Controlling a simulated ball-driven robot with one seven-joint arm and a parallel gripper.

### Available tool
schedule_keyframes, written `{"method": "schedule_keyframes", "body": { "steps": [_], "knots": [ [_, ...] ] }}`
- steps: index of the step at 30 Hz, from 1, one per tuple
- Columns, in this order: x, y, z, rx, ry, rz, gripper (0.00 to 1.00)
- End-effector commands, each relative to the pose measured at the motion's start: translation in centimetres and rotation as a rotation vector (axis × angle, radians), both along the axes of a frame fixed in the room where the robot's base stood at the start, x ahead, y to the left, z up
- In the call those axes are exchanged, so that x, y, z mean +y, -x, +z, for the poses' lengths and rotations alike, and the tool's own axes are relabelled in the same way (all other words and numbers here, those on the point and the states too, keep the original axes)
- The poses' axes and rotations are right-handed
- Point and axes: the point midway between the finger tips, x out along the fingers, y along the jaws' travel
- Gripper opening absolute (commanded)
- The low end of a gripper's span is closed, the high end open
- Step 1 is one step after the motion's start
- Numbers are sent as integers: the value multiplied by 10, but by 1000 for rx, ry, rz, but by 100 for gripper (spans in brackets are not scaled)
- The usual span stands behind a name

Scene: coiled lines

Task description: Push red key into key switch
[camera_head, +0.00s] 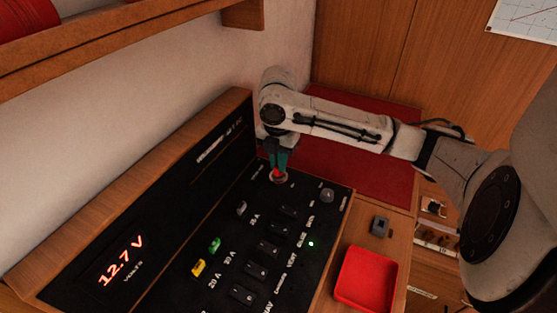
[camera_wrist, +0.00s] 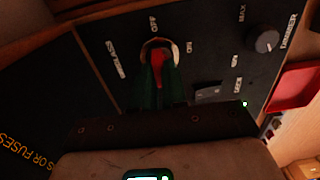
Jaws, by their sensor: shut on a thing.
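The red key (camera_wrist: 153,62) is between the green fingers of my gripper (camera_wrist: 157,72), which is shut on it. The key's tip is at the round key switch (camera_wrist: 165,46), a pale ring on the black panel marked OFF and ON. In the head view, my gripper (camera_head: 278,164) points down at the key switch (camera_head: 279,178), with a bit of the red key (camera_head: 277,174) showing between the fingers. The fingers hide part of the key and switch, so I cannot tell how deep the key sits.
The black panel (camera_head: 290,262) carries several rocker switches, a yellow fuse (camera_head: 198,268), a green fuse (camera_head: 214,245) and a dimmer knob (camera_head: 327,195). A lit display (camera_head: 120,262) reads 12.7 V.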

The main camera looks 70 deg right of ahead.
Motion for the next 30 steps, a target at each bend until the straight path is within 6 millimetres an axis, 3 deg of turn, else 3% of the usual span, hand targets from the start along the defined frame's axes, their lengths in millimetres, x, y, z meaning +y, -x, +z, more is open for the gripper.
{"method": "schedule_keyframes", "body": {
  "steps": [14,15,24,30],
  "knots": [
    [0,0,-7,0,-1,0,0],
    [0,0,-6,0,-1,0,14],
    [0,0,-6,0,0,0,42],
    [0,0,-6,0,0,0,42]
  ]
}}
